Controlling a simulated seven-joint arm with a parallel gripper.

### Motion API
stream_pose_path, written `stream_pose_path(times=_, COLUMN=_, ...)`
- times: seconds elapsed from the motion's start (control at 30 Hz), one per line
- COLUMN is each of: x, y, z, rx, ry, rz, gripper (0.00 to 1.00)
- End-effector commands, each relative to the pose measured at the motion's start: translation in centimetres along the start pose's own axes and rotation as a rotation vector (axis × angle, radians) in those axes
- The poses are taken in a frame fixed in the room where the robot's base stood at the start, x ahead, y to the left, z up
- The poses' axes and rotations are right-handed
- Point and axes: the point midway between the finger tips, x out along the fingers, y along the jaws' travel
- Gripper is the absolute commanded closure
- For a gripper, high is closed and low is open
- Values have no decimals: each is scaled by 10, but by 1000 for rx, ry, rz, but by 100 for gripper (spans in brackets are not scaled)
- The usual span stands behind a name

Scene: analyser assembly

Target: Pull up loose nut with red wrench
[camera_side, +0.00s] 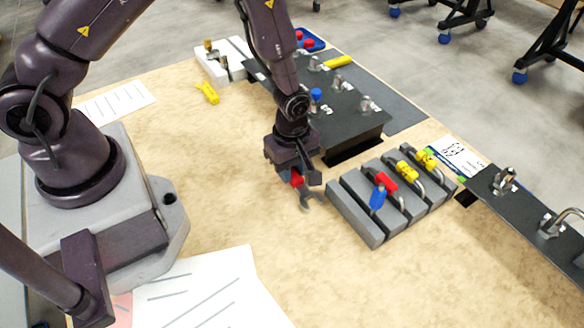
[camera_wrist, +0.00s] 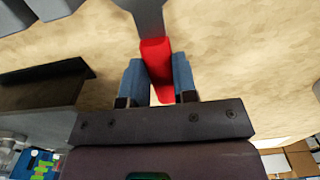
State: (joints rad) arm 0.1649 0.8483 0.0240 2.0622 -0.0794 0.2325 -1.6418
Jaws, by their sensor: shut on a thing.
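My gripper (camera_side: 296,178) is shut on the red handle of a wrench (camera_wrist: 157,60). In the side view this wrench (camera_side: 309,198) hangs in the air left of the grey tool rack, its grey open head pointing down and to the right. In the wrist view the blue fingers (camera_wrist: 158,80) press on both sides of the handle, and the grey head runs out of the top edge. Metal fittings (camera_side: 366,105) stand on a black raised panel (camera_side: 345,128) behind my gripper. I cannot tell which of them carries the loose nut.
The grey slotted rack (camera_side: 352,210) holds tools with blue, red and yellow handles. A second black panel with fittings (camera_side: 525,208) is at the right. A yellow tool (camera_side: 208,93), a white block (camera_side: 218,70) and paper sheets (camera_side: 205,295) lie on the table.

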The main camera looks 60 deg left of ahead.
Motion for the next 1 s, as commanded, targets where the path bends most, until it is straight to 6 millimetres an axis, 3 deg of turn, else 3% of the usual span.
stream_pose_path(times=0.43, x=-50, y=1, z=-13, rx=-1, ry=0, rz=4, gripper=100)
stream_pose_path(times=0.87, x=-58, y=0, z=-14, rx=-1, ry=0, rz=1, gripper=100)
stream_pose_path(times=1.0, x=-70, y=1, z=-14, rx=0, ry=0, rz=5, gripper=100)
